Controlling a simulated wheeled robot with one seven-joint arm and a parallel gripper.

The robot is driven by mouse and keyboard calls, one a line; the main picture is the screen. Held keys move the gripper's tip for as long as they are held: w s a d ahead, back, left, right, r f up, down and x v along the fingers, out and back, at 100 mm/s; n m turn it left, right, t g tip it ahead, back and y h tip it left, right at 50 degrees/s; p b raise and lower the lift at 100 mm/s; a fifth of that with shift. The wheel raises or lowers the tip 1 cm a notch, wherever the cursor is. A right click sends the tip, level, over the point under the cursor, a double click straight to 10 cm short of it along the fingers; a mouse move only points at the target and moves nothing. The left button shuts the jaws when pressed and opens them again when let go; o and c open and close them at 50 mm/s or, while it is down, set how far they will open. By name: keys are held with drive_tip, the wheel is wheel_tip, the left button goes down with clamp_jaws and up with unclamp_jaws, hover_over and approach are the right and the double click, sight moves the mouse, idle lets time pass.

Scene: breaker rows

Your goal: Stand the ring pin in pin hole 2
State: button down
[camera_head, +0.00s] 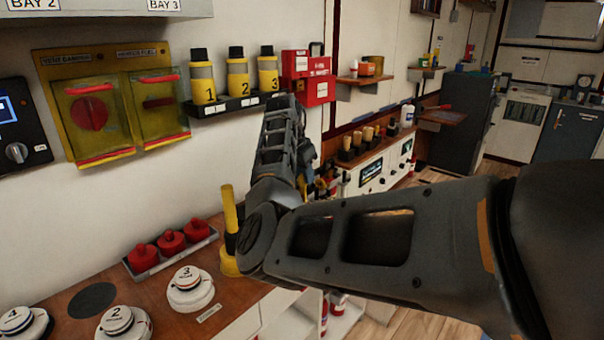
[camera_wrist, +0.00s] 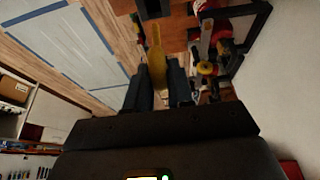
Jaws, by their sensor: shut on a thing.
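In the wrist view my gripper (camera_wrist: 160,92) has its two dark fingers on either side of a long yellow piece, taken to be the ring pin (camera_wrist: 157,62). The fingers are shut on it, and it points away from the wrist toward the top of the picture. Whether it has a ring at its end cannot be made out. In the head view my arm covers most of the gripper and the held pin. I cannot pick out pin hole 2 in either view.
In the head view a wooden counter (camera_head: 63,300) carries white numbered knobs (camera_head: 190,287) and red plugs in a tray (camera_head: 171,243). A yellow upright handle (camera_head: 230,215) stands by my arm. Numbered yellow bottles (camera_head: 237,78) sit on a wall shelf. Wooden-handled pieces (camera_head: 367,136) stand farther back.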

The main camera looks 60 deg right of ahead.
sight(304, 200)
drive_tip(key=shift+r+p, duration=0.1)
drive_tip(key=shift+p, duration=0.3)
drive_tip(key=shift+f+b, duration=1.55)
drive_tip(key=shift+f, duration=1.55)
drive_tip(key=shift+p, duration=0.55)
drive_tip(key=shift+f+b, duration=0.7)
drive_tip(key=shift+f, duration=0.75)
drive_tip(key=c, duration=0.9)
unclamp_jaws()
drive_tip(key=shift+a, duration=0.1)
drive_tip(key=b+v, duration=0.1)
drive_tip(key=v, duration=0.6)
drive_tip(key=shift+a+r, duration=0.2)
drive_tip(key=shift+r, duration=0.2)
